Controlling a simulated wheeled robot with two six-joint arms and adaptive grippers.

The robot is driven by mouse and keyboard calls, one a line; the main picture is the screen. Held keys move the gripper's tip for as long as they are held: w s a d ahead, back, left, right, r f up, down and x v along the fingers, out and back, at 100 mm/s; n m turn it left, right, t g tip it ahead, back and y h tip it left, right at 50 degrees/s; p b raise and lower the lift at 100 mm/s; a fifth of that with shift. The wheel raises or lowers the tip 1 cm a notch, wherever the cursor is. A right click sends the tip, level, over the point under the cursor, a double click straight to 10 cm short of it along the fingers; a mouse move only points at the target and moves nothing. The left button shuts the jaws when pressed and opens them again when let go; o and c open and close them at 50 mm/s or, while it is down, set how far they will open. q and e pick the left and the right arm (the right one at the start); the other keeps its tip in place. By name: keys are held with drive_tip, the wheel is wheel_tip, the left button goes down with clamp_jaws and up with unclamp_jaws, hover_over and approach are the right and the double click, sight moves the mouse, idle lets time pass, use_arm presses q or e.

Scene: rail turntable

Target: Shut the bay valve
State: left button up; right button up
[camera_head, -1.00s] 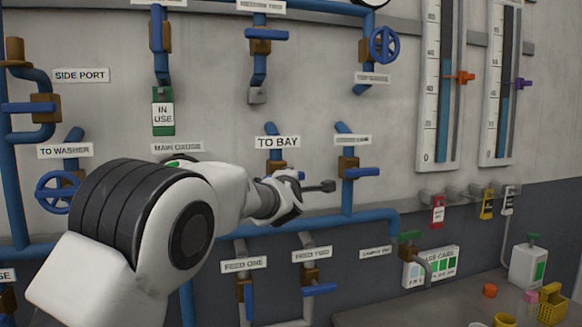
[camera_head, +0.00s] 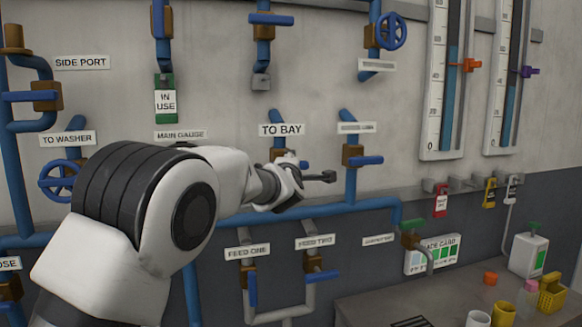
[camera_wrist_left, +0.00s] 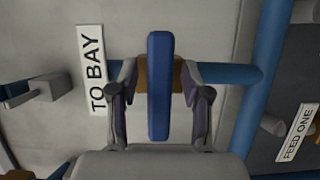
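The bay valve sits below the "TO BAY" label (camera_head: 281,130) on a blue vertical pipe. In the head view my left gripper (camera_head: 284,186) covers most of it, and only part of its brown body (camera_head: 280,148) shows. In the left wrist view the blue lever (camera_wrist_left: 158,110) lies across the pipe (camera_wrist_left: 225,73). My left gripper (camera_wrist_left: 158,82) is open there, with one finger on each side of the lever and a visible gap to each. The "TO BAY" label (camera_wrist_left: 92,70) shows beside it. My right gripper is in neither view.
A neighbouring valve with a blue lever (camera_head: 366,160) stands close to the right. Feed one (camera_head: 252,290) and feed two (camera_head: 322,276) valves sit below, and a washer handwheel (camera_head: 60,181) is at left. A bench (camera_head: 375,312) with cups and a yellow basket (camera_head: 551,297) is at lower right.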

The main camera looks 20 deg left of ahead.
use_arm(q)
drive_tip(key=shift+s+d, duration=0.35)
drive_tip(key=shift+s, duration=0.1)
drive_tip(key=v, duration=1.1)
drive_tip(key=shift+a, duration=0.25)
